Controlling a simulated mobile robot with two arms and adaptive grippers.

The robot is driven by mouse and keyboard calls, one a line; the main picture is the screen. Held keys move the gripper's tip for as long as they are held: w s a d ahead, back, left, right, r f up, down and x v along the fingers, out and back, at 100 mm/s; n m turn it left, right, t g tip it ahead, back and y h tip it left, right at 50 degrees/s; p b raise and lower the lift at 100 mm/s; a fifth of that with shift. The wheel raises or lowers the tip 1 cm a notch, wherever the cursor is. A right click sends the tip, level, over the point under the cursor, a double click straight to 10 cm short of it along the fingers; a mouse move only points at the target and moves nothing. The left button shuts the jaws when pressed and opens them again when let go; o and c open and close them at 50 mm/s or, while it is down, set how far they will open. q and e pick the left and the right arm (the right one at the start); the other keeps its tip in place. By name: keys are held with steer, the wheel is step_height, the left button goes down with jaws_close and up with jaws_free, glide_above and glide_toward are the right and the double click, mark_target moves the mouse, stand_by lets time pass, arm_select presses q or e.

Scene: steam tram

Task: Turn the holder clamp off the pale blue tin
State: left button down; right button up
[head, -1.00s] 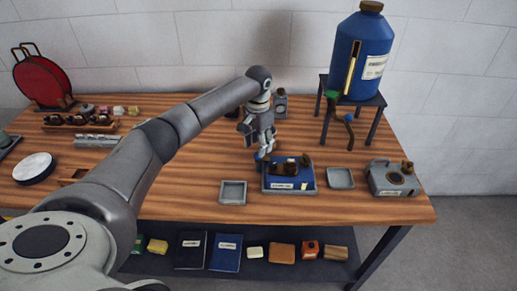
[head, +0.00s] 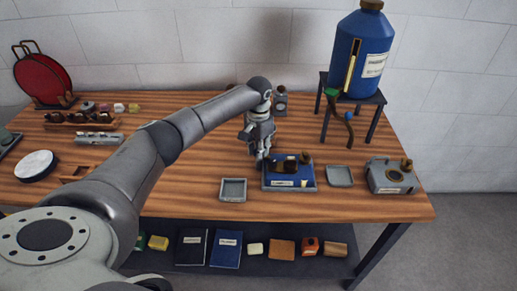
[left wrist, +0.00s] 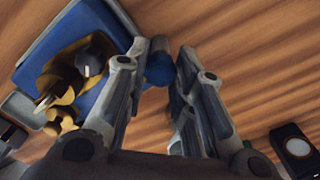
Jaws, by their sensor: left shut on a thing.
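A blue holder base (head: 274,184) with a grey rim stands on the wooden bench, and dark and brass parts sit on it. It also shows at the upper left of the left wrist view (left wrist: 108,22). My left gripper (head: 262,155) is at the holder's back left corner, pointing down. In the left wrist view its fingers (left wrist: 160,85) are closed around a round blue knob (left wrist: 160,69) beside the base. I take this knob as the clamp's handle; its link to the clamp is hidden. I cannot make out a pale blue tin clearly. My right gripper is out of view.
Small grey trays stand left (head: 233,189) and right (head: 340,176) of the holder. A grey box with a brass knob (head: 393,177) is at the right. A big blue bottle (head: 362,55) stands on a dark stand behind. The bench front is clear.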

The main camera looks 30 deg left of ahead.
arm_select(q)
steer(key=shift+m, duration=0.4)
steer(key=m+p, duration=0.1)
steer(key=m, duration=0.1)
steer(key=shift+m, duration=0.4)
steer(key=m+p, duration=0.1)
steer(key=m, duration=0.3)
steer(key=shift+m, duration=0.3)
steer(key=m, duration=0.4)
steer(key=shift+m, duration=0.3)
steer(key=m, duration=0.5)
steer(key=c, duration=1.2)
jaws_free()
